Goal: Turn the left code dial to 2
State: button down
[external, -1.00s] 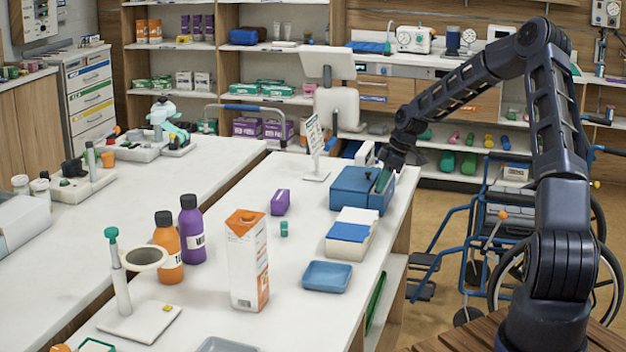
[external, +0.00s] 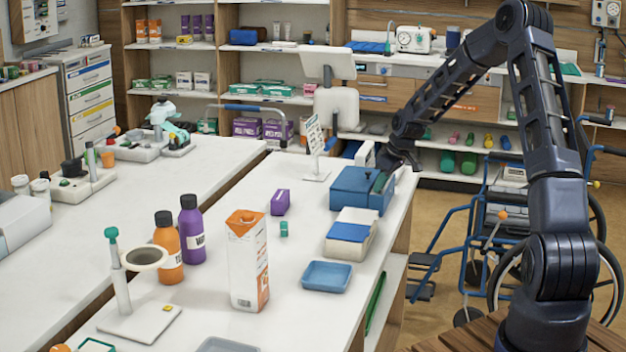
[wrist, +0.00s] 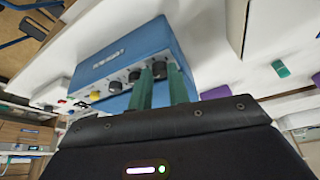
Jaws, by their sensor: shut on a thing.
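The blue lock box (external: 352,188) stands at the far right end of the white counter in the external view. It also shows in the wrist view (wrist: 130,52), with a row of dark round dials on its pale front panel. My gripper (external: 382,180) is at the right side of the box. In the wrist view, my gripper's green fingers (wrist: 159,72) are shut around a dark dial (wrist: 159,68) at one end of the row. Other dials (wrist: 135,76) sit beside it. The fingers hide much of the held dial, and its setting cannot be read.
A yellow button (wrist: 95,95) is at the other end of the panel. A white box with a blue top (external: 350,235) and a blue tray (external: 327,275) stand nearer on the counter. A purple box (external: 280,202) lies to the left. A wheelchair (external: 500,215) stands right of the counter.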

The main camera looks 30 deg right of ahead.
dwell(0.3)
jog(key=c, duration=1.6)
grip_release()
jog(key=shift+r, duration=0.15)
jog(key=v, duration=1)
jog(key=shift+s+r, duration=0.2)
jog(key=shift+r, duration=0.1)
